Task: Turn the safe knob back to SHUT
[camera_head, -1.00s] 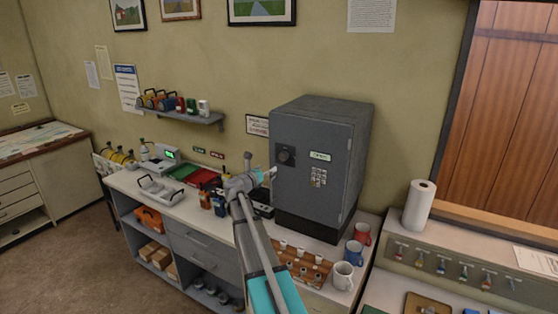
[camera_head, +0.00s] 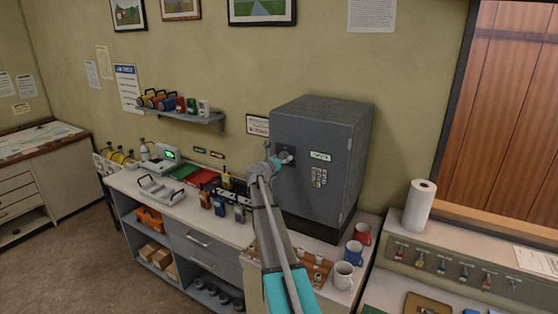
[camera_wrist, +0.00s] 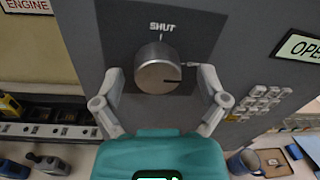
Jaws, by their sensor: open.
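The grey safe (camera_head: 340,140) stands on the counter. Its round metal knob (camera_wrist: 156,66) is in the upper middle of the wrist view, below the word SHUT (camera_wrist: 161,27). The dark line on the knob points right, not up at SHUT. A small mark with hard-to-read lettering sits to the knob's right. The safe's display (camera_wrist: 299,47) shows "OPE", cut off by the frame edge. My gripper (camera_wrist: 161,78) is open, one finger on each side of the knob, with gaps visible. In the head view my gripper (camera_head: 277,160) is at the safe's front and partly covers the knob.
A keypad (camera_wrist: 258,104) is right of the knob, close to my right finger. Mugs (camera_head: 354,252) and a paper towel roll (camera_head: 420,206) stand to the right. Bottles and radios (camera_head: 218,202) stand on the counter at left. The air before the safe's front is otherwise clear.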

